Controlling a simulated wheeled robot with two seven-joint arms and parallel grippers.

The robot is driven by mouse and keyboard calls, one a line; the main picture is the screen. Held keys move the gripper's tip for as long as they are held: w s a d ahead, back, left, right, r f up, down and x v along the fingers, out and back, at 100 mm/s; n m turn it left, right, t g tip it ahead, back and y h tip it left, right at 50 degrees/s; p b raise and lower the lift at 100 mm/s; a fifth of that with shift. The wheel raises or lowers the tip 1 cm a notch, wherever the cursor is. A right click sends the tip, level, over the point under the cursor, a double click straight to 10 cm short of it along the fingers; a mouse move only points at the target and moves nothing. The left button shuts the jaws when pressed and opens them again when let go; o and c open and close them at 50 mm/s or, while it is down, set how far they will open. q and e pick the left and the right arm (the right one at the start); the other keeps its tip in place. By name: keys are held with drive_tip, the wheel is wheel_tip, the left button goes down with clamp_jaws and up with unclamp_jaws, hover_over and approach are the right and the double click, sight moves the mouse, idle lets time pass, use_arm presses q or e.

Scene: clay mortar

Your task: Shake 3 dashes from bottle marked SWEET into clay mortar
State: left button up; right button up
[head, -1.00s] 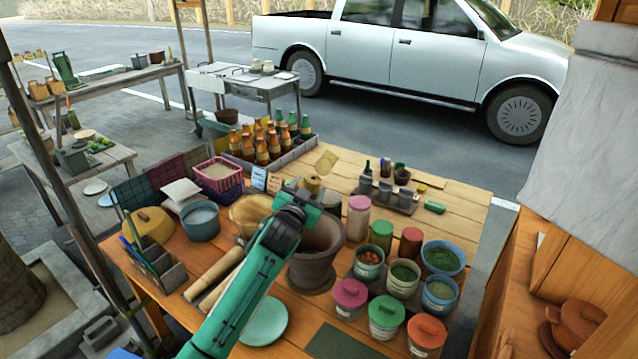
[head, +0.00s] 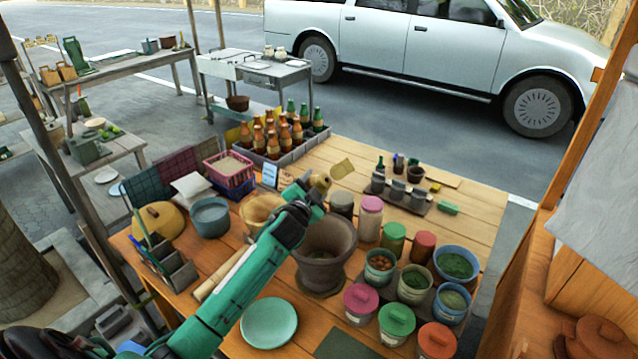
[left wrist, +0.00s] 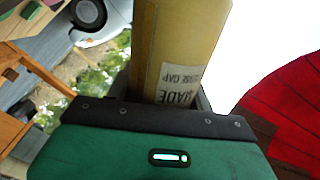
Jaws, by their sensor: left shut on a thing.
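The clay mortar (head: 325,258), a wide brown-grey bowl, stands upright on the orange table, its dark inside partly visible. My left gripper (head: 309,190) is above the mortar's back left rim. It is shut on a tan-yellow bottle (head: 320,182), mostly hidden by the gripper in the head view. In the left wrist view the bottle (left wrist: 180,50) stands out between the jaws, with a white label with dark lettering. The lettering is partly cut off, and I cannot read SWEET on it. My right gripper is not in view.
A teal plate (head: 269,322) lies in front left of the mortar. Pink (head: 369,218) and green (head: 393,238) lidded jars and several small pots crowd its right. A wooden bowl (head: 262,209) stands at its left. A crate (head: 285,146) of bottles is behind. A small tan piece (head: 343,168) shows beyond the gripper.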

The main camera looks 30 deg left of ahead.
use_arm(q)
drive_tip(key=f+m+b, duration=0.1)
drive_tip(key=a+f+m+b, duration=0.1)
drive_tip(key=f, duration=0.1)
drive_tip(key=shift+s+a+f+m, duration=0.1)
drive_tip(key=shift+f+m, duration=0.2)
drive_tip(key=shift+a+m, duration=0.35)
drive_tip(key=shift+m, duration=0.45)
drive_tip(key=m, duration=0.1)
drive_tip(key=a+f+m, duration=0.1)
drive_tip(key=m, duration=0.1)
drive_tip(key=shift+s+a+f, duration=0.15)
drive_tip(key=shift+a, duration=0.1)
wheel_tip(320, 180, up, 2)
drive_tip(key=m+p, duration=0.3)
drive_tip(key=m, duration=0.1)
drive_tip(key=shift+d+r+m+p, duration=0.25)
drive_tip(key=shift+m+p, duration=0.2)
drive_tip(key=shift+m, duration=0.35)
drive_tip(key=shift+a, duration=0.1)
drive_tip(key=shift+m, duration=0.3)
